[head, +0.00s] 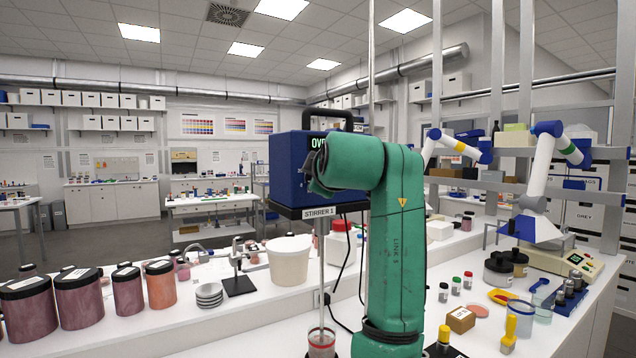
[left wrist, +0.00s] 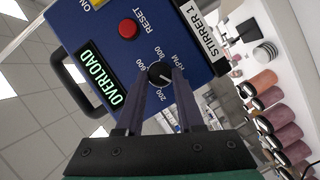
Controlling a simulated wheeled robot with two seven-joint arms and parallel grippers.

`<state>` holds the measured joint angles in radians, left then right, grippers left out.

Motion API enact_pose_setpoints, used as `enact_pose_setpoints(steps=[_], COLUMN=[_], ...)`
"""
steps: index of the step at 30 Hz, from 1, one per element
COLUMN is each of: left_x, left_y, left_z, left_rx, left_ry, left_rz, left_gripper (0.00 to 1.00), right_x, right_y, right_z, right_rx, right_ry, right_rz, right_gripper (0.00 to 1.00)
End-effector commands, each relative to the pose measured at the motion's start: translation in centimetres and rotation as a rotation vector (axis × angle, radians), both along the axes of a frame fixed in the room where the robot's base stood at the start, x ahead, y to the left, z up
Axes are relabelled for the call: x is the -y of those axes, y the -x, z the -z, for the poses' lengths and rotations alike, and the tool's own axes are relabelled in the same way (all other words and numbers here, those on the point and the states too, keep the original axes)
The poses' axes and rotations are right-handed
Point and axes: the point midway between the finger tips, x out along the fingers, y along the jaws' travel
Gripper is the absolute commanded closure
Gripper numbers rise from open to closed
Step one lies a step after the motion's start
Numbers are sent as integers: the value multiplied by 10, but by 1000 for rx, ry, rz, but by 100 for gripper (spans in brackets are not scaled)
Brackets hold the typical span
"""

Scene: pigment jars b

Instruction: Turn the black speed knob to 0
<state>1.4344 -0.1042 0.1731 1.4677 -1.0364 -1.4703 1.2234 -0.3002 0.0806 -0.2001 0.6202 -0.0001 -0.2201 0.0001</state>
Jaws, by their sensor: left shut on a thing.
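The stirrer (head: 285,160) is a dark blue box with a black handle, labelled STIRRER 1, and it also shows in the left wrist view (left wrist: 110,40). Its display (left wrist: 101,79) reads OVERLOAD in green. The black speed knob (left wrist: 160,74) is on its front, with 200, 600, 800 and RPM printed around it. The fingers of my left gripper (left wrist: 160,80) are shut on the knob, one on each side. In the head view my left gripper (head: 318,172) is at the stirrer's front, and the knob is hidden. The zero mark cannot be made out. My right gripper is out of view.
A red RESET button (left wrist: 128,29) sits near the knob. Below the stirrer, its shaft (head: 321,265) runs down into a jar (head: 321,343). A white bucket (head: 289,262) and several pigment jars (head: 78,297) stand on the bench to the left.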

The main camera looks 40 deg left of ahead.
Motion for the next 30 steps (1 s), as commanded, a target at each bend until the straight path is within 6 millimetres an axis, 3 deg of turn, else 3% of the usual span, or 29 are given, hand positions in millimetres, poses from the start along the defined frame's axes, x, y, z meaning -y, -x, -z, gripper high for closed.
enact_pose_setpoints(steps=[18,19,21,30], left_x=[0,0,0,1], left_y=[0,0,0,1], left_z=[-3,-3,-3,-1], left_rx=[53,52,51,47], left_ry=[6,7,8,10], left_rz=[1,1,1,0], left_gripper=[100,52,33,33], right_x=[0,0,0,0], right_y=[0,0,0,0], right_z=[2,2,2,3], right_rx=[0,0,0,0], right_ry=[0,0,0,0], right_rz=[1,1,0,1], right_gripper=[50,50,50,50])
